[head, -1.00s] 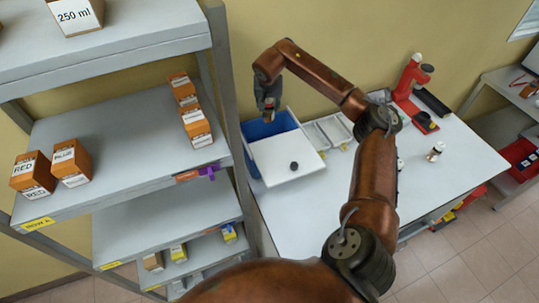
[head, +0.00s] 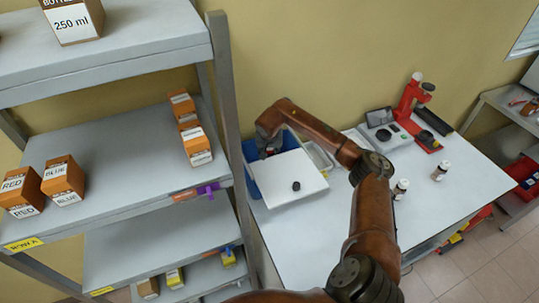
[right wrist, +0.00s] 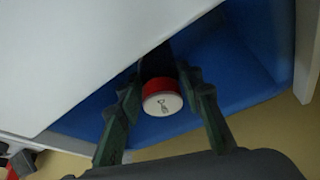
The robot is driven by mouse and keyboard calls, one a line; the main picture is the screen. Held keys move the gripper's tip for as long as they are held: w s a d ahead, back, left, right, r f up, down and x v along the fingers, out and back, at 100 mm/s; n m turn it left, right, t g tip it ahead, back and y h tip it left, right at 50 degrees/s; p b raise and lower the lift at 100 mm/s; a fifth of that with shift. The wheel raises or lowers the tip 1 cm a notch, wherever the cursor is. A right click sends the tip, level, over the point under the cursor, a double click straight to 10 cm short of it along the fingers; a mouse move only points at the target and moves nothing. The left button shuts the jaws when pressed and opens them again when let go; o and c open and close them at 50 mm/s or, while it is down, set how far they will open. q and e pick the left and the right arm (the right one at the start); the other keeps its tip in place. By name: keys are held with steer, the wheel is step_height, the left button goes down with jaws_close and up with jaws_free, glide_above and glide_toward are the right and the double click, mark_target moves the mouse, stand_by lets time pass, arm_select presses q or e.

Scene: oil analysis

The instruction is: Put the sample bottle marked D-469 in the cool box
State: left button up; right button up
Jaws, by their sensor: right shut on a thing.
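The blue cool box (head: 249,168) stands at the back left of the bench, with its white lid (head: 290,180) lying askew over part of the opening. My right gripper (head: 268,150) is down at the open back part of the box. In the right wrist view my right gripper (right wrist: 160,82) is shut on a sample bottle (right wrist: 162,100) with a red-rimmed white cap. The bottle is between the fingers, inside the blue walls, beside the lid edge. Its label is hidden, so its marking cannot be read. My left gripper is not in view.
Two small bottles (head: 401,188) (head: 441,170) stand on the bench (head: 440,210), labels unreadable. A red device (head: 410,100) and a grey instrument (head: 384,128) are behind them. A shelf rack (head: 120,150) with orange boxes stands left. The front of the bench is clear.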

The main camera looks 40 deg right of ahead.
steer(key=shift+f, duration=0.9)
steer(key=o, duration=1.3)
steer(key=shift+r, duration=0.2)
steer(key=v, duration=1.1)
steer(key=shift+r, duration=0.4)
